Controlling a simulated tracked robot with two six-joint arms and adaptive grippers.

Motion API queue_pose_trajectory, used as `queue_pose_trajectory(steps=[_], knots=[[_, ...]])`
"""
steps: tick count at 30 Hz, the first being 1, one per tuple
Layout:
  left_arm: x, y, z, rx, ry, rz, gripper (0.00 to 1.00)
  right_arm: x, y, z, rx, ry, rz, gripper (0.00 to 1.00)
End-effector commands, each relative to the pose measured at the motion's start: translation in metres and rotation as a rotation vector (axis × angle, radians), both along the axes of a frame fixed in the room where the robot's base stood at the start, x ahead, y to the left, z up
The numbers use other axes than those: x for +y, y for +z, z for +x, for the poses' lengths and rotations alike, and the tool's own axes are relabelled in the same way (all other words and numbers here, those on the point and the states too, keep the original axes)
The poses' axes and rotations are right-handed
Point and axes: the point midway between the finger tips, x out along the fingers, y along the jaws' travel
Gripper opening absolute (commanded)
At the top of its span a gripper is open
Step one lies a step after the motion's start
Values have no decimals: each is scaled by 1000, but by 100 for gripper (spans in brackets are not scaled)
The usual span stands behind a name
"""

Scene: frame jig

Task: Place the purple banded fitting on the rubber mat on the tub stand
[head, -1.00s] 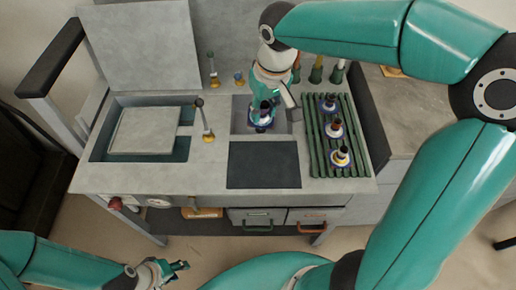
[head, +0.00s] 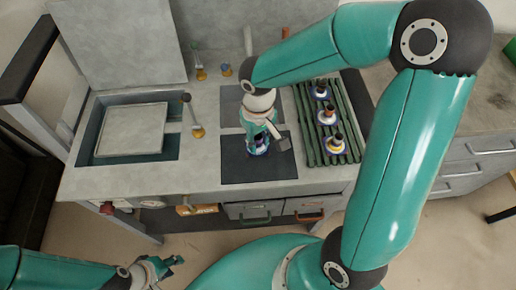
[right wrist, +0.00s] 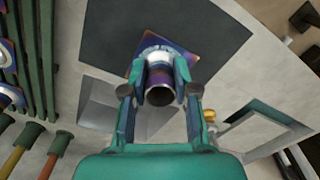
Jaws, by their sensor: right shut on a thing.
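The purple banded fitting (right wrist: 158,72) is a dark tube with a silver band on a flat purple base. My right gripper (right wrist: 159,90) is shut on its tube, one finger on each side. In the head view the fitting (head: 259,150) and the right gripper (head: 262,134) are over the back part of the dark rubber mat (head: 258,170). The mat also shows in the right wrist view (right wrist: 205,30). I cannot tell whether the base touches the mat. My left gripper (head: 165,266) is empty and looks open, low at the front left, away from the stand.
A slatted green rack (head: 312,155) right of the mat bears three similar fittings, the nearest one (head: 335,144) close by. A sunken tub (head: 170,148) with a grey board (head: 130,130) is at left. A slender upright tool (head: 194,118) stands between tub and mat.

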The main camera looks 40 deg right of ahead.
Motion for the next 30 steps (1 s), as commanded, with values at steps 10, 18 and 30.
queue_pose_trajectory(steps=[10, 18, 30], knots=[[0, -3, 0, 0, 0, 0, 40, 0, -38, -1, 4, 0, 0, 0], [0, -3, 0, 0, 0, 0, 40, 0, -48, 0, 0, 0, 1, 0], [0, -4, 0, 0, 0, 0, 40, 0, -48, 0, 0, 0, 1, 54]])
